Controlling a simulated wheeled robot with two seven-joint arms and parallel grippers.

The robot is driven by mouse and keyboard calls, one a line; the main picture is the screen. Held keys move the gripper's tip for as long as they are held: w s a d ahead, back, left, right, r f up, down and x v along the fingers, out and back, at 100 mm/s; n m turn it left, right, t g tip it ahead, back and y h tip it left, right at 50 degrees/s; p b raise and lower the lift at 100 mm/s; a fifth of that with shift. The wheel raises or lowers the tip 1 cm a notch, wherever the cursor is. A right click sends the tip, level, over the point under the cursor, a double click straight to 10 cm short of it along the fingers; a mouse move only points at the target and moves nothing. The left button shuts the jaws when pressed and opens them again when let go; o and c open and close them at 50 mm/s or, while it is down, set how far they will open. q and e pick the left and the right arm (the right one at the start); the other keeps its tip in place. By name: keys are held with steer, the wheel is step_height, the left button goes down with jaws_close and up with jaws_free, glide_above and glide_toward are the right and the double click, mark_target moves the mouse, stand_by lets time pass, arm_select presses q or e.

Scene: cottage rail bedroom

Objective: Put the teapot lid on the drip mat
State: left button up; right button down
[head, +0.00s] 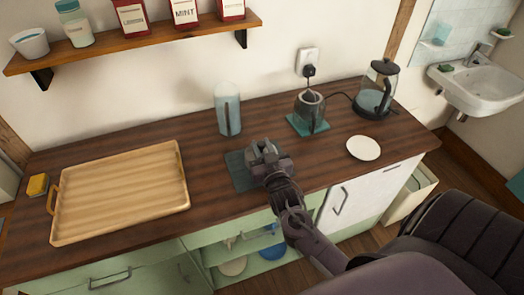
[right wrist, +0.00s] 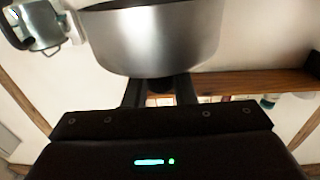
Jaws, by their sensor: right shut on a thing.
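My right gripper (head: 264,150) is over the right part of a dark slate-teal mat (head: 238,171), which looks like the drip mat. In the right wrist view its two fingers (right wrist: 160,90) close on a small dark knob under a round, shiny metal piece (right wrist: 152,40), which I take for the teapot lid. The teapot (head: 310,112) stands behind and to the right on a brighter teal mat (head: 297,127). My left gripper is not in view.
A tall clear container (head: 228,110) stands behind the dark mat. A white saucer (head: 363,148) and a glass kettle (head: 376,90) are to the right. A wooden tray (head: 120,190) and yellow sponge (head: 38,185) lie left. A wall shelf (head: 130,42) hangs above. Counter between tray and mat is clear.

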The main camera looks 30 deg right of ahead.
step_height(320, 180, down, 2)
steer(key=shift+f, duration=0.15)
steer(key=shift+f, duration=0.1)
